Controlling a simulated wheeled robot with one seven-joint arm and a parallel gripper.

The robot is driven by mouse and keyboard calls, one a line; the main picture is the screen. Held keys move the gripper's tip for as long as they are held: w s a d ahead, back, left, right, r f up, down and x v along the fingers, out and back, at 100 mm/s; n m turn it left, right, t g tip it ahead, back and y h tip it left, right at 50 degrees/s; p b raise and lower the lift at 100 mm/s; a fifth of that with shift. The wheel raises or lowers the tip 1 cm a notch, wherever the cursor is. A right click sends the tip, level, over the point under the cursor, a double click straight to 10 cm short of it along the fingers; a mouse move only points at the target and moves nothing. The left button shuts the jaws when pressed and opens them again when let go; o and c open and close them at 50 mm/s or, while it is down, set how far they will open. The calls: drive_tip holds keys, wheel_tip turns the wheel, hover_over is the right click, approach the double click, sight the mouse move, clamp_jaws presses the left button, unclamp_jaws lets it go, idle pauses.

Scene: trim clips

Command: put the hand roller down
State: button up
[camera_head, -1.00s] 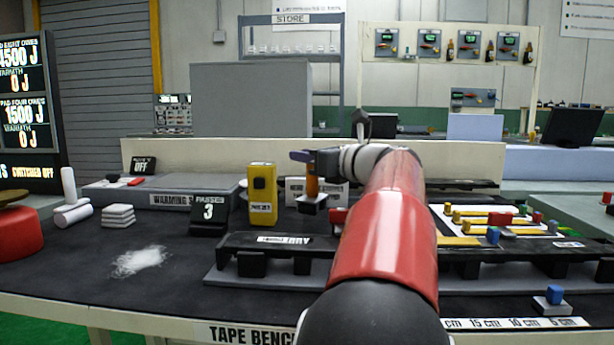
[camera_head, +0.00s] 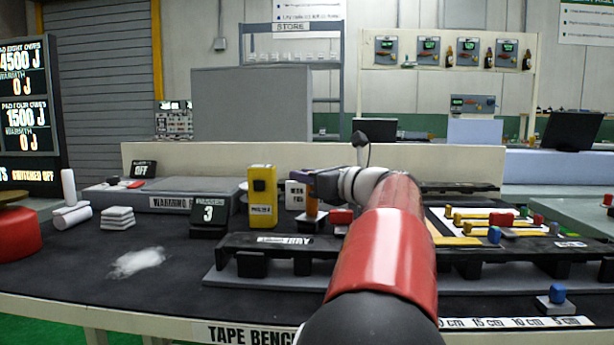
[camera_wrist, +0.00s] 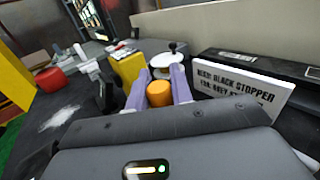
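The hand roller has an orange handle (camera_head: 312,204), which also shows as an orange cylinder (camera_wrist: 159,94) in the wrist view. My gripper (camera_head: 312,184) is above the bench behind the black tray rack. In the wrist view its two purple fingers (camera_wrist: 159,84) lie against both sides of the handle and look shut on it. The handle stands roughly upright. The roller's lower part is low near the bench, partly hidden by the rack in the head view and by the handle in the wrist view. I cannot tell whether it touches the bench.
A yellow box (camera_head: 263,196) stands left of the roller. A white sign (camera_wrist: 240,88) stands close to the right finger. The black rack (camera_head: 265,244) lies in front, with a red block (camera_head: 341,217) near my wrist. Bare bench mat lies at the front left.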

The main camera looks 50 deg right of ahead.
drive_tip(key=shift+o, duration=1.2)
drive_tip(key=shift+w+d+f, duration=0.1)
drive_tip(key=shift+d+f, duration=0.15)
drive_tip(key=shift+f, duration=0.4)
drive_tip(key=shift+o, duration=1.1)
drive_tip(key=shift+r, duration=0.5)
drive_tip(key=shift+r+p, duration=0.5)
drive_tip(key=s, duration=1.2)
drive_tip(key=shift+f+b, duration=0.15)
drive_tip(key=shift+b, duration=0.3)
